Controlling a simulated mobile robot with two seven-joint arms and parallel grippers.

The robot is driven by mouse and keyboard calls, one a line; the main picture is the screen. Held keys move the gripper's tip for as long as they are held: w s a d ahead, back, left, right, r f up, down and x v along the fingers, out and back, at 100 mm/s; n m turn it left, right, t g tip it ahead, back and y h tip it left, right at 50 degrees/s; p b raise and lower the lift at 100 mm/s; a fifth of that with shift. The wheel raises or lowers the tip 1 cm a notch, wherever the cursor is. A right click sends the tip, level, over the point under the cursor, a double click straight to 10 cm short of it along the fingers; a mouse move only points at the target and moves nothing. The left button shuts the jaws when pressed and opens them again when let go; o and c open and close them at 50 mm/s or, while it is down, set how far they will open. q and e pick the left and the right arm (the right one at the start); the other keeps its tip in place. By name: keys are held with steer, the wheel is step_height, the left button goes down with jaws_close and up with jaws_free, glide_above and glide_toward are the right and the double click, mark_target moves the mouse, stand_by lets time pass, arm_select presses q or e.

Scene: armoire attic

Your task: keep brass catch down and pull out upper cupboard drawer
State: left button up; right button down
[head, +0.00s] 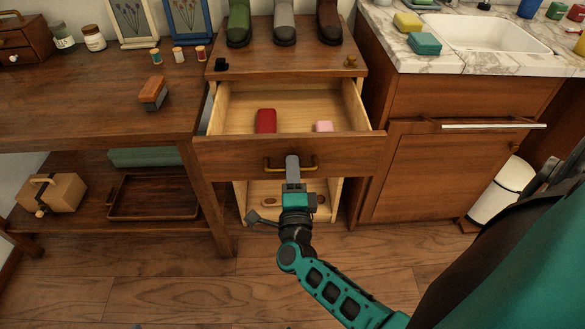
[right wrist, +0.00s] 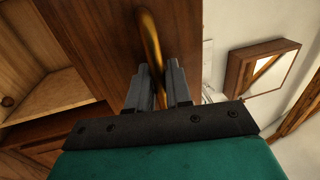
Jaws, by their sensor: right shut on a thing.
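The upper cupboard drawer (head: 210,157) is pulled well out, its pale inside showing a red item (head: 266,121) and a pink one (head: 324,127). My right gripper (head: 292,165) is shut on the drawer's brass handle (head: 311,162). In the right wrist view its two fingers (right wrist: 158,88) stand on either side of the brass bar (right wrist: 151,45). A small brass catch (head: 351,61) sits at the right of the cupboard top, with nothing touching it. A black fitting (head: 221,64) sits at the left. I cannot tell whether the catch is down. My left gripper is not in view.
Boots (head: 284,25) stand on the cupboard top. A sink counter (head: 385,45) stands close on the right. A pale compartment (head: 340,190) is below the drawer. The floor in front is clear.

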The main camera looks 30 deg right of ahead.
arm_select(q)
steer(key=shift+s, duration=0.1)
arm_select(e)
steer(key=shift+s+a, duration=0.1)
steer(key=shift+s, duration=0.05)
steer(key=c, duration=1.3)
jaws_free()
steer(key=shift+o, duration=0.4)
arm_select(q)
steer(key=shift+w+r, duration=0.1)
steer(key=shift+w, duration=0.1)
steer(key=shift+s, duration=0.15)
arm_select(e)
steer(key=shift+s+f, duration=0.1)
